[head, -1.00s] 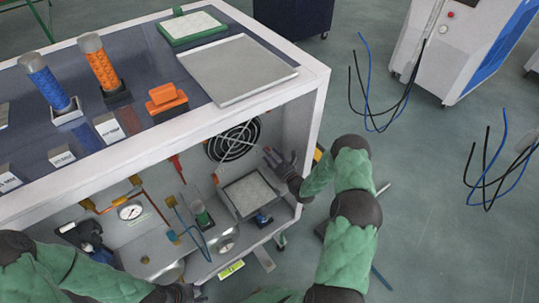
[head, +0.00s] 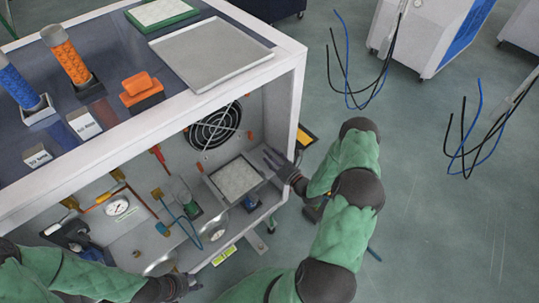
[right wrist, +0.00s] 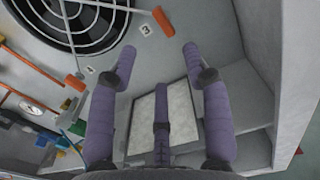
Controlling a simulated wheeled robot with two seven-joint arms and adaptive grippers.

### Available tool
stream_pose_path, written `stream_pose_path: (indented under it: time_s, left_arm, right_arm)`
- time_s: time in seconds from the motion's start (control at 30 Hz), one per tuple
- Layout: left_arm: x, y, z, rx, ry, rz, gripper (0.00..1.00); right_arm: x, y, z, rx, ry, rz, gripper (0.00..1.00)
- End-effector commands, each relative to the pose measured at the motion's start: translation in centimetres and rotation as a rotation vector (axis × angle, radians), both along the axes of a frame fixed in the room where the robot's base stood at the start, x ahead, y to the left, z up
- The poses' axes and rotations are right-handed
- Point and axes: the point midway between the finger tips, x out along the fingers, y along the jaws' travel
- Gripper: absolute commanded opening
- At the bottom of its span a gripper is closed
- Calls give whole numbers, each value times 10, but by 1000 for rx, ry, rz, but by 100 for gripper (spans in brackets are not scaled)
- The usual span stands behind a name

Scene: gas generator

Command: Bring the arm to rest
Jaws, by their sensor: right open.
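My right gripper (head: 275,160) is at the right side of the open cabinet (head: 300,75), just by its right wall. It is open and empty, with its purple-grey fingers spread in the right wrist view (right wrist: 158,62). Below the fingers, apart from them as far as I can tell, is a pale square plate (right wrist: 166,118), which also shows in the head view (head: 237,180). My left gripper (head: 185,284) is at the bottom edge of the head view, in front of the cabinet's lower edge; its fingers are too small to read.
A black fan grille (head: 213,127) is on the cabinet's back wall, with a gauge (head: 117,206) and pipes to its left. Orange (head: 66,55) and blue (head: 20,88) cylinders and a grey tray (head: 211,55) stand on top.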

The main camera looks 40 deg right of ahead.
Motion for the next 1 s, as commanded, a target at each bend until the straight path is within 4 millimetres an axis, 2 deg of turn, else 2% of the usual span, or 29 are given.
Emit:
stream_pose_path:
  time_s: [0.33, 0.47, 0.57, 0.73, 1.0]
  left_arm:
    - [0, 0, 0, 0, 0, 0, 40]
    - [0, 0, 0, 0, 0, 0, 40]
    - [0, 0, 0, 0, 0, 0, 40]
    - [0, 0, 0, 0, 0, 0, 40]
    - [0, 0, 0, 0, 0, 0, 40]
  right_arm:
    - [1, 1, 0, -2, 2, 1, 49]
    - [4, 9, -5, -60, 28, 8, 49]
    - [9, 24, -14, -182, 82, 25, 49]
    - [14, 62, -38, -485, 208, 109, 49]
    - [-3, 128, -72, -967, 363, 377, 49]
